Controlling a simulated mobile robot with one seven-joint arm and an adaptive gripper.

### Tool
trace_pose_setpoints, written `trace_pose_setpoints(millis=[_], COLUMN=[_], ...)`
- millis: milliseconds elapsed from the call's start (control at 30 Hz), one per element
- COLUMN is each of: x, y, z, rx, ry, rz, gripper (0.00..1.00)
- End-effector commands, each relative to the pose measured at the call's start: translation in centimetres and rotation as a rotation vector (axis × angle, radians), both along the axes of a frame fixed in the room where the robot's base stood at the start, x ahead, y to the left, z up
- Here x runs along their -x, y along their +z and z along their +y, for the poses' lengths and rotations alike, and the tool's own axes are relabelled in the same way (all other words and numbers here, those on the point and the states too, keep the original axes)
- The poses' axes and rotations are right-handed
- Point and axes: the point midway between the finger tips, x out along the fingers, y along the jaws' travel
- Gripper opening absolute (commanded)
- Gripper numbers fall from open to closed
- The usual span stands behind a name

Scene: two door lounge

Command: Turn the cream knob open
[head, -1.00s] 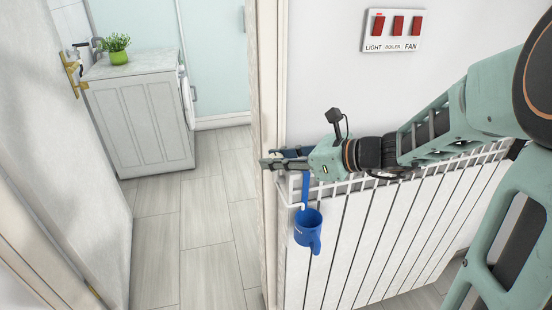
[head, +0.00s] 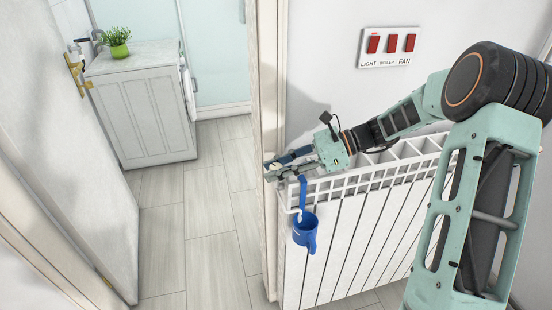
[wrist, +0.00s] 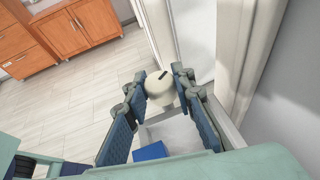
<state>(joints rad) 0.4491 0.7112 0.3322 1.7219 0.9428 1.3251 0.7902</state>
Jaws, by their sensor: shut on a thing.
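The cream knob (wrist: 160,92) is a rounded, pale cap with a short dark mark on its top. In the wrist view it sits between the two fingers of my gripper (wrist: 158,84), at the end of the radiator (head: 345,225). My gripper is shut on the knob, with one finger on each side. In the head view my gripper (head: 272,166) reaches over the radiator's left end, beside the door frame. The knob is mostly hidden there by the fingers and frame.
A switch panel (head: 390,47) is on the wall above. A doorway at left opens to a white cabinet (head: 145,115) with a plant (head: 116,45). Floor there is clear.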

Motion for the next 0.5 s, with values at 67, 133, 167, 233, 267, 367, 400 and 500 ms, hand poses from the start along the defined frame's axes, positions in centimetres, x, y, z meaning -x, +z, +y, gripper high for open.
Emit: trace_pose_setpoints(millis=[67, 133, 167, 233, 267, 367, 400, 500], x=[-0.04, -0.04, -0.03, -0.05, -0.03, -0.01, 0.01, 0.01], y=[0.17, 0.11, 0.10, 0.05, 0.03, -0.03, -0.05, -0.07], z=[-0.02, -0.02, -0.04, -0.06, -0.06, -0.03, -0.03, -0.06], rx=[0.001, 0.001, 0.002, 0.001, 0.002, 0.001, 0.001, 0.002], ry=[0.047, 0.083, 0.096, 0.122, 0.133, 0.158, 0.165, 0.176], rz=[0.002, 0.002, 0.001, 0.001, 0.001, 0.000, 0.001, 0.000], gripper=[0.00, 0.00, 0.00, 0.00, 0.00, 0.00, 0.00, 0.00])
